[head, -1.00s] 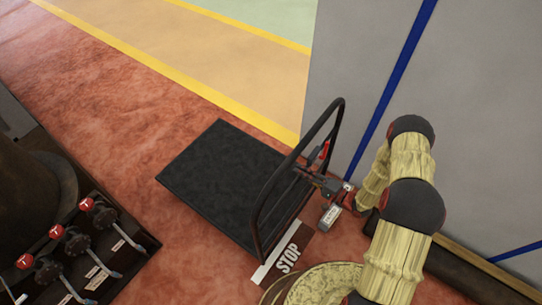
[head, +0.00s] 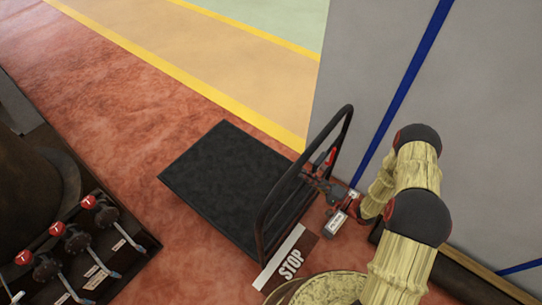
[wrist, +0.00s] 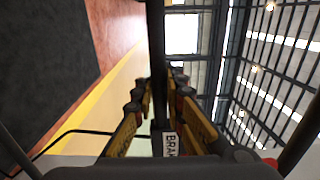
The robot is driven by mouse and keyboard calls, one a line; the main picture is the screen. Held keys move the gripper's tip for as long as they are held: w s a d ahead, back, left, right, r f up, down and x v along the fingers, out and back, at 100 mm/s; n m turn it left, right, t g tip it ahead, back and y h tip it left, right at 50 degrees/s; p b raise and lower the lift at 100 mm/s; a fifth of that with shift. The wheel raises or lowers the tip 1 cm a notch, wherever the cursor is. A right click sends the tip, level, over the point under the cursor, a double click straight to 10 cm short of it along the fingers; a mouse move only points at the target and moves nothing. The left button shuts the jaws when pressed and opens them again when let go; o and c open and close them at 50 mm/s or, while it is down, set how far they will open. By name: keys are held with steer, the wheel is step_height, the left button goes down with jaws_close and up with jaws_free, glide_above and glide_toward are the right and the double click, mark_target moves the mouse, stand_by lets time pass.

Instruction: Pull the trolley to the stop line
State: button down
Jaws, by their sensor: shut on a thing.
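The trolley has a flat black deck (head: 215,190) and a dark hoop handle (head: 262,222) at its right end. The handle's foot appears right beside the white stop line (head: 278,258), which has a dark STOP plate (head: 291,263) along it; I cannot tell whether they overlap. My gripper (head: 316,181) is shut on the handle's upright at its right side. In the wrist view the handle bar (wrist: 157,50) runs vertically between the fingers (wrist: 155,105). A white BRAKE label (wrist: 170,144) shows there, and a red lever (head: 331,157) sits by the handle.
A grey wall with a blue stripe (head: 405,85) stands close on the right. A bench with red-knobbed levers (head: 75,240) is at the lower left. Open red floor (head: 120,115) lies left of the deck, and a yellow line (head: 185,80) crosses behind it.

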steer(key=c, duration=2.2)
jaws_free()
steer(key=shift+w+d+r, duration=0.15)
steer(key=shift+w+r, duration=0.05)
steer(key=shift+r, duration=0.05)
steer(key=o, duration=0.5)
steer(key=shift+s+f, duration=0.15)
steer(key=shift+f, duration=0.05)
steer(key=shift+s, duration=0.1)
steer(key=v, duration=1.1)
steer(key=shift+s+d, duration=0.25)
steer(key=shift+d, duration=0.05)
